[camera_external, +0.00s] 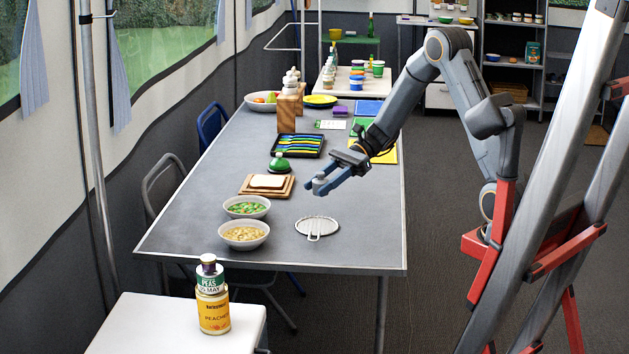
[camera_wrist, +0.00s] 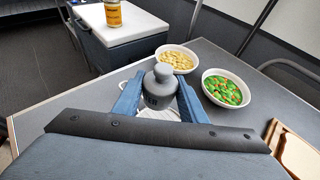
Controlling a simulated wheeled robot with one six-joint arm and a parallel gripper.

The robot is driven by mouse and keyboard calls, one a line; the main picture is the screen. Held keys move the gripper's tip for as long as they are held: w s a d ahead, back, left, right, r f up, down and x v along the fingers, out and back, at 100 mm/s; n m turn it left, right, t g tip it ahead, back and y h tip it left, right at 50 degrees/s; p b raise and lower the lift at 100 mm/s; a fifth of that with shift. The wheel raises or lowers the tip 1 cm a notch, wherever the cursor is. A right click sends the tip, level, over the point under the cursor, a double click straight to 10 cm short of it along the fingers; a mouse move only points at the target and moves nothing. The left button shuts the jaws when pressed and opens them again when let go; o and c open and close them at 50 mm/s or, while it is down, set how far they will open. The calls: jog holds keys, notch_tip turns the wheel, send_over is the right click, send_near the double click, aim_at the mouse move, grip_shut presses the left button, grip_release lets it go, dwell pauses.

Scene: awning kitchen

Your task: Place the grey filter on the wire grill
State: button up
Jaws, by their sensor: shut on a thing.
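The grey filter, a small dark grey cylinder with a knob on top, shows in the wrist view (camera_wrist: 158,90) and the external view (camera_external: 319,185). My gripper (camera_external: 326,184) is shut on it, with one blue finger on each side in the wrist view (camera_wrist: 158,98). The filter is upright and held above the table. The wire grill (camera_external: 317,226), a pale round mesh with a handle, lies flat on the table, below and nearer the external camera than the filter. In the wrist view the filter and fingers hide most of the grill.
A bowl of beige food (camera_external: 244,235) and a bowl of green and red food (camera_external: 247,207) stand left of the grill. A bread board (camera_external: 267,186) and a green bell-shaped object (camera_external: 279,163) are farther back. The table (camera_external: 365,235) is bare right of the grill.

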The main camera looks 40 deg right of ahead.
aim_at(316, 225)
jog(key=shift+w+a+f, duration=0.15)
jog(key=shift+w+a, duration=0.15)
jog(key=shift+w, duration=0.1)
notch_tip(316, 225, down, 9)
jog(key=shift+f+b, duration=0.15)
jog(key=shift+b, duration=0.25)
jog(key=o, duration=1.1)
jog(key=shift+f, duration=0.15)
